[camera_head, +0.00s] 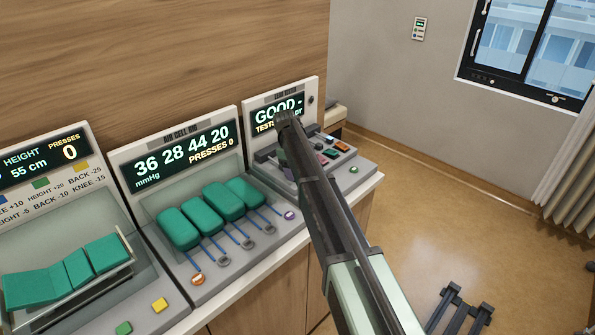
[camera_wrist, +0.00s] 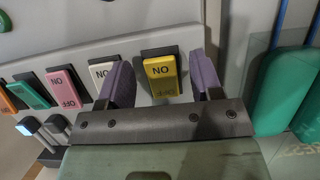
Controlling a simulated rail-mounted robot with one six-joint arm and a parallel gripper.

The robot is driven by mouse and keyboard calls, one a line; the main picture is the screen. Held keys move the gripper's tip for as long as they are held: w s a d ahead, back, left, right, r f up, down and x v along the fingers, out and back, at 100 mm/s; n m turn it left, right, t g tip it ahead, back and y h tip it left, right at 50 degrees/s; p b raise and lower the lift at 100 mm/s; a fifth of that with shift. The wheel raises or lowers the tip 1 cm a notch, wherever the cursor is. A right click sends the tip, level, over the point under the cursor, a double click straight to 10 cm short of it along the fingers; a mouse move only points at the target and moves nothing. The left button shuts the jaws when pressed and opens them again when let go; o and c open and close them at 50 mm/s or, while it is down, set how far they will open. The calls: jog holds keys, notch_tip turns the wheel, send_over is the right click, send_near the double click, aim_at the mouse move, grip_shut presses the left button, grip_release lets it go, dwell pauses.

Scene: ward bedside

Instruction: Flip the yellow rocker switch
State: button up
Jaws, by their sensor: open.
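The yellow rocker switch (camera_wrist: 160,78) is on a light panel in the wrist view. Its upper half is bright with black lettering and its lower half is darker. My gripper (camera_wrist: 162,66) is open, with one purple-grey finger on each side of the yellow switch. I cannot tell whether either finger touches it. In the head view my gripper (camera_head: 288,119) is over the rear right console (camera_head: 355,172), and my arm hides the yellow switch there.
White (camera_wrist: 103,72), pink (camera_wrist: 62,88), green (camera_wrist: 32,92) and orange (camera_wrist: 6,100) rockers line up left of the yellow one. Teal pads (camera_wrist: 284,88) are at the right. The console display (camera_head: 277,112) reads "GOOD". The neighbouring console (camera_head: 235,240) holds teal pads.

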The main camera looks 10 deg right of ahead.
jog(key=p+v, duration=1)
jog(key=shift+r, duration=0.4)
jog(key=s+d+f+m+t+y+b, duration=0.1)
jog(key=s+f+m+b, duration=0.1)
jog(key=s, duration=1.7)
jog(key=s+d+f+m+t+y+b, duration=0.1)
jog(key=s+f+m+t+b, duration=0.1)
jog(key=s, duration=1.7)
jog(key=f+m, duration=0.1)
jog(key=m, duration=0.1)
jog(key=shift+f+m, duration=0.3)
jog(key=shift+m, duration=0.1)
